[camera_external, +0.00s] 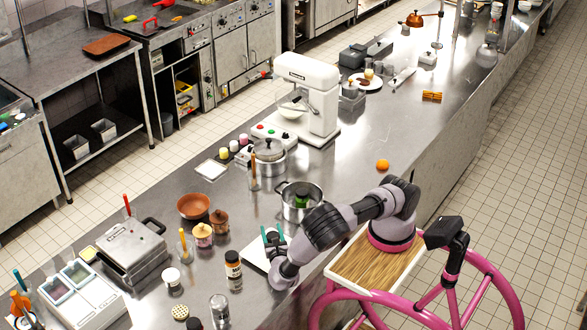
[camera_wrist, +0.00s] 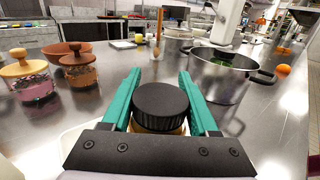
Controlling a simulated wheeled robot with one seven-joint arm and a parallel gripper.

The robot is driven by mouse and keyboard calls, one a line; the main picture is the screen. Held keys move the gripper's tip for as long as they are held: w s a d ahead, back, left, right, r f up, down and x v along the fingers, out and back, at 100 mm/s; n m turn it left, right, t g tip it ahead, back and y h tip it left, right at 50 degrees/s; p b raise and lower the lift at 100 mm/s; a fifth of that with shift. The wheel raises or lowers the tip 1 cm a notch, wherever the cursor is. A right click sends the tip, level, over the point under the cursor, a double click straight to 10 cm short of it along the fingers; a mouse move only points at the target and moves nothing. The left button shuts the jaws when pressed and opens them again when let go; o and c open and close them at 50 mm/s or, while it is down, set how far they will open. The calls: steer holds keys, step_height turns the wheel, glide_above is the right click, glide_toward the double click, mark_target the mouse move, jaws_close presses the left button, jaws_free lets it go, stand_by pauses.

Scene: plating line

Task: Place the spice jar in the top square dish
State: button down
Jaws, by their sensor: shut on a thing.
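My gripper (camera_wrist: 160,92) has teal fingers shut on the spice jar, whose ribbed black lid (camera_wrist: 161,100) shows between them in the wrist view. Little of the jar's body shows below the lid. In the external view my gripper (camera_external: 272,238) is over or beside a pale square dish (camera_external: 251,256), partly hidden by my arm; whether the jar touches it cannot be told. Another white square dish (camera_external: 212,172) lies flat higher in the picture, left of the lidded pot. It appears empty, apart from my gripper.
An open steel pot (camera_external: 299,207) with green contents stands close to my gripper. Lidded jars (camera_external: 203,235) and a brown bowl (camera_external: 193,206) stand to the left. A lidded pot (camera_external: 268,160) and small cups (camera_external: 233,147) stand beside the upper dish. Bare counter separates the dishes.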

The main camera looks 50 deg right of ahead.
steer(key=shift+c, duration=0.8)
jaws_free()
steer(key=shift+f, duration=0.1)
steer(key=shift+s+a, duration=0.2)
steer(key=shift+s, duration=0.05)
steer(key=v, duration=1.1)
steer(key=shift+s+a, duration=0.1)
steer(key=shift+s, duration=0.1)
